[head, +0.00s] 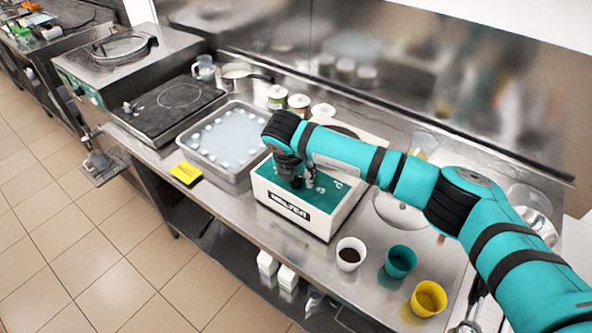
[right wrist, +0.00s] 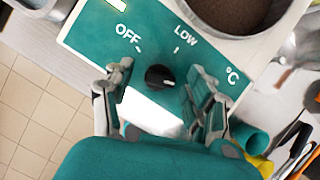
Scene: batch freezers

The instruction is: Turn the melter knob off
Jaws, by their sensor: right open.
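The melter (head: 328,222) is a white box with a teal panel, standing on the steel counter in the head view. Its black round knob (right wrist: 160,77) shows in the right wrist view, on the teal panel (right wrist: 85,38) below the OFF and LOW labels. A small white mark on the knob points to the lower right, away from OFF. My right gripper (head: 296,178) is over the panel in the head view and hides the knob there. In the right wrist view its open fingers (right wrist: 160,84) stand on either side of the knob, apart from it. My left gripper is in no view.
A tray (head: 187,148) with pale contents lies left of the melter. White (head: 350,254), teal (head: 400,262) and yellow (head: 429,298) cups stand in front of it to the right. A brown-filled pot (right wrist: 238,12) sits in the melter's top.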

